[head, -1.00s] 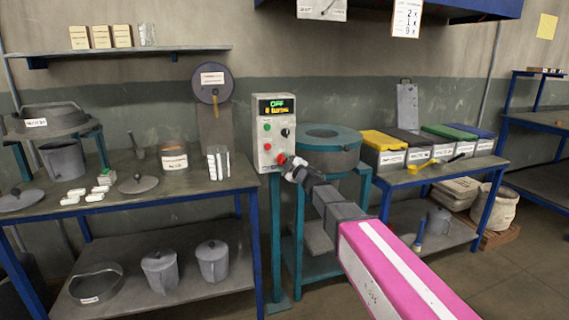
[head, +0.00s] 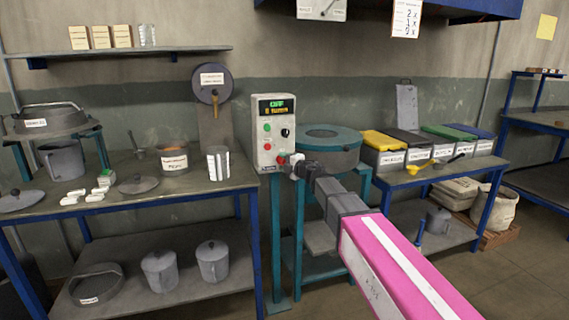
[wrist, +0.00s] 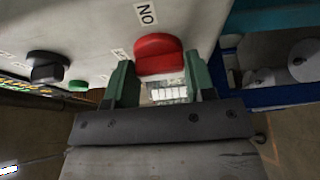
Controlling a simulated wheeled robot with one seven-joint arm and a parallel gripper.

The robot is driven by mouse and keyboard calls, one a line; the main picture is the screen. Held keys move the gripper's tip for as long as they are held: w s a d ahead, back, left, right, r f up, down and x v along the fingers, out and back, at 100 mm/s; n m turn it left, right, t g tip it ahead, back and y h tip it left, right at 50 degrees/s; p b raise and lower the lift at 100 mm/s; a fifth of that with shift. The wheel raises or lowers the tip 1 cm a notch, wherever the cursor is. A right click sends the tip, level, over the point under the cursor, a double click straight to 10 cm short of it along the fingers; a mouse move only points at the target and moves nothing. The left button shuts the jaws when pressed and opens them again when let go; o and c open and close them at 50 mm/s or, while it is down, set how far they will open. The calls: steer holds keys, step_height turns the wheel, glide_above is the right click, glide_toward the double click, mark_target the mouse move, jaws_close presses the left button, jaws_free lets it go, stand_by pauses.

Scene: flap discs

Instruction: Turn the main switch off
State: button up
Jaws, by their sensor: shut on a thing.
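The control box (head: 273,115) stands upright beside a teal-rimmed machine. Its display (head: 275,107) reads OFF in green, with a smaller orange line below. The red switch knob (wrist: 158,52) is low on the box front, and its red also shows in the head view (head: 281,160). An ON label (wrist: 147,14) is beside the knob in the wrist view; another label is partly hidden by a finger. My gripper (wrist: 160,75) has a green finger on each side of the knob and is shut on it. In the head view my gripper (head: 294,163) meets the box's lower right.
The box also carries a black knob (wrist: 47,67) and a green button (wrist: 78,86). The teal-rimmed machine (head: 335,140) is close behind my wrist. A left bench (head: 150,200) and a right table with lidded bins (head: 385,158) flank the box.

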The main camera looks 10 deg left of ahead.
steer(key=o, duration=0.9)
steer(key=shift+s, duration=0.1)
steer(key=v, duration=1)
steer(key=shift+s+d, duration=0.15)
steer(key=shift+d, duration=0.15)
